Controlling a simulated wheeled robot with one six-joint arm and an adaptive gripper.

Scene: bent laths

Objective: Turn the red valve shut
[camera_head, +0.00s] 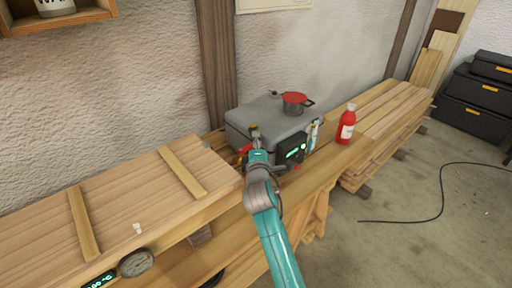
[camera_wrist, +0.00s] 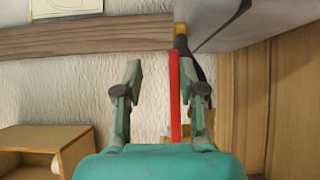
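The red valve's lever (camera_head: 243,151) shows at the left front of a grey box (camera_head: 275,115), partly hidden by my gripper (camera_head: 254,142). In the wrist view the lever (camera_wrist: 174,95) is a long flat red bar, running up to a yellow and black fitting (camera_wrist: 181,30). My gripper (camera_wrist: 160,70) is open there. The red bar appears between the two fingers, close to the right finger, with a wide gap to the left one. I cannot tell whether the right finger touches it. The fingers hold nothing.
A dark unit with a green display (camera_head: 291,150) is on the box's front. A red pot (camera_head: 294,103) stands on the box. A red bottle (camera_head: 346,125) stands to the right on the planks (camera_head: 385,108). A round gauge (camera_head: 136,263) is at lower left. A black cable (camera_head: 442,195) lies on the floor.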

